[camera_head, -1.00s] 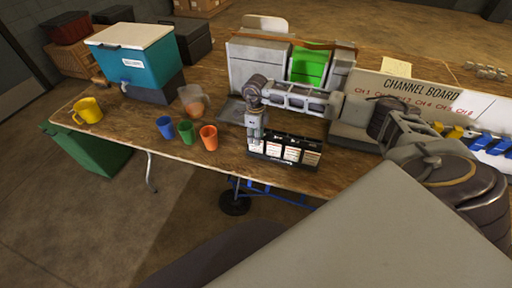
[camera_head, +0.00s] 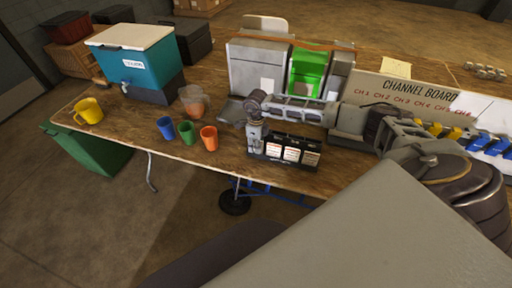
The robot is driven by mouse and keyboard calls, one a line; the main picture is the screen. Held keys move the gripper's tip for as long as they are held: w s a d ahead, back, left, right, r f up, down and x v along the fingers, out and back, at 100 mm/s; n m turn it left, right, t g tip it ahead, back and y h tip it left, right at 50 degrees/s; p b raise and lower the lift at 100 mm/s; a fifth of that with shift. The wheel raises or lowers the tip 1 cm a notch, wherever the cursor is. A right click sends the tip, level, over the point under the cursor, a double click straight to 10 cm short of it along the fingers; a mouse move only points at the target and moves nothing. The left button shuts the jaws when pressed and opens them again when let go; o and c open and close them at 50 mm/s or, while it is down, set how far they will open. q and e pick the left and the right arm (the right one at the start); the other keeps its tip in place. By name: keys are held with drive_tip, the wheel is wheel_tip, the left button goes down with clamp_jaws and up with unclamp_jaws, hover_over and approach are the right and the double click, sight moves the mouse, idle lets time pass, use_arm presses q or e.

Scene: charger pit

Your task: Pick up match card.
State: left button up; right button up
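White match cards stand in a black holder (camera_head: 284,162) near the table's front edge; three show clearly: left card (camera_head: 273,150), middle card (camera_head: 291,154) and right card (camera_head: 310,158). My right gripper (camera_head: 255,147) points down at the left end of the holder and covers part of it. Whether its fingers are apart or closed on a card is too small to tell. My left gripper is not in view.
Blue (camera_head: 166,128), green (camera_head: 186,132) and orange (camera_head: 209,138) cups stand left of the holder, with a clear pitcher (camera_head: 193,101) behind. Grey and green boxes (camera_head: 307,72) stand behind my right arm. The channel board (camera_head: 400,95) is at the right.

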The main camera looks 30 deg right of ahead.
drive_tip(key=shift+f, duration=0.75)
clamp_jaws()
